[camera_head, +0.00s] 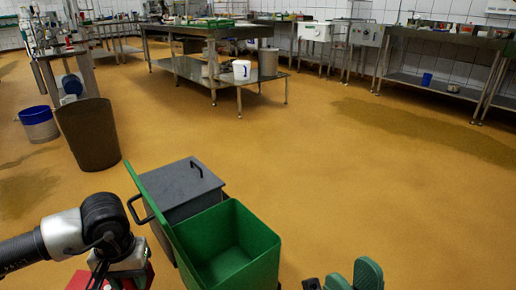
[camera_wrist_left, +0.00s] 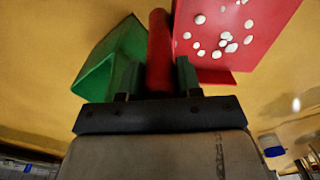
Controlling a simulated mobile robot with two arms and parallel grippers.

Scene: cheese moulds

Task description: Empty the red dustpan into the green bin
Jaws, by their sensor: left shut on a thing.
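The red dustpan (camera_wrist_left: 262,62) is in the left wrist view, with several white lumps (camera_wrist_left: 228,38) lying on its pan. My left gripper (camera_wrist_left: 157,75) is shut on its red handle (camera_wrist_left: 160,50). In the head view only some red of the dustpan (camera_head: 138,280) shows under my left wrist, low at the left. The green bin (camera_head: 254,243) stands open on the floor to the right of my left gripper, and its visible inside looks empty. The bin also shows in the left wrist view (camera_wrist_left: 106,62), left of the handle. My right gripper (camera_head: 352,277) shows only its green fingers at the bottom edge.
A grey lidded bin (camera_head: 180,186) stands directly behind the green bin. A brown bin (camera_head: 90,135) and a blue-rimmed bucket (camera_head: 38,124) stand further left. Steel tables (camera_head: 215,72) are at the back. The yellow floor right of the green bin is clear.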

